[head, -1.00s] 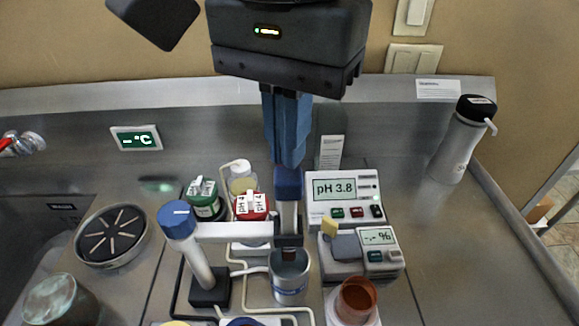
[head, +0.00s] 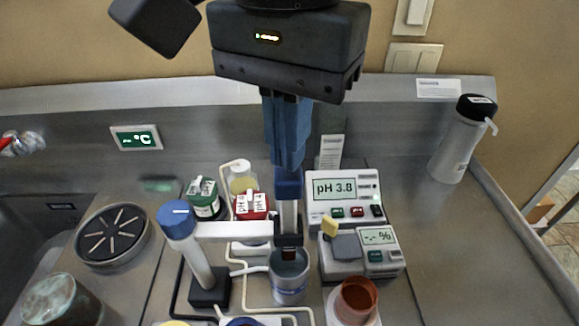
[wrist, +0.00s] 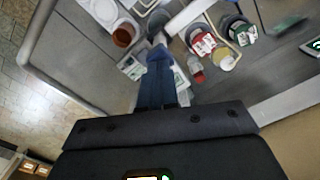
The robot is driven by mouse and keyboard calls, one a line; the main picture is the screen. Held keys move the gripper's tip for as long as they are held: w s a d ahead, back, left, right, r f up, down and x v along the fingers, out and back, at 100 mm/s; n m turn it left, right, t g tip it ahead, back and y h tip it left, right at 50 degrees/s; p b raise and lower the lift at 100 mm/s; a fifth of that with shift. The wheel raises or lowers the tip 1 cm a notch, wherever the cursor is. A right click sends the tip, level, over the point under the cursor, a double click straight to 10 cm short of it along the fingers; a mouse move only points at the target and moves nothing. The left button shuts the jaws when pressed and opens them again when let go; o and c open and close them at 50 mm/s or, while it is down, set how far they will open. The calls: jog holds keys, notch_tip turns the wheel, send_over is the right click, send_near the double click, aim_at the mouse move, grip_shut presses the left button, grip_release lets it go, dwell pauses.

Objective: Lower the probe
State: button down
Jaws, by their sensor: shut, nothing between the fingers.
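The probe (head: 289,215) hangs upright from a white stand arm (head: 235,231) with a blue knob (head: 177,217) on its post. Its blue top is directly beneath my gripper (head: 288,168), and its lower end is at the mouth of a metal cup (head: 289,275). My gripper's blue fingers are shut with nothing between them, their tips at the top of the probe. In the wrist view the fingers (wrist: 157,60) hide most of the probe. The pH meter (head: 342,199) behind on the right reads pH 3.8.
A red-capped bottle (head: 251,205) and a green-capped bottle (head: 205,199) stand left of the probe. A meter showing "-.- %" (head: 378,248) and a brown cup (head: 356,299) are at right. A grey bottle (head: 462,140) stands far right.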

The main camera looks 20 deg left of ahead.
aim_at(288, 188)
jog(key=shift+f, duration=0.65)
jog(key=shift+f+b, duration=0.4)
jog(key=shift+f, duration=0.6)
jog(key=shift+f+b, duration=0.65)
jog(key=shift+f, duration=0.95)
jog(key=shift+r+p, duration=2.55)
jog(key=shift+p, duration=0.2)
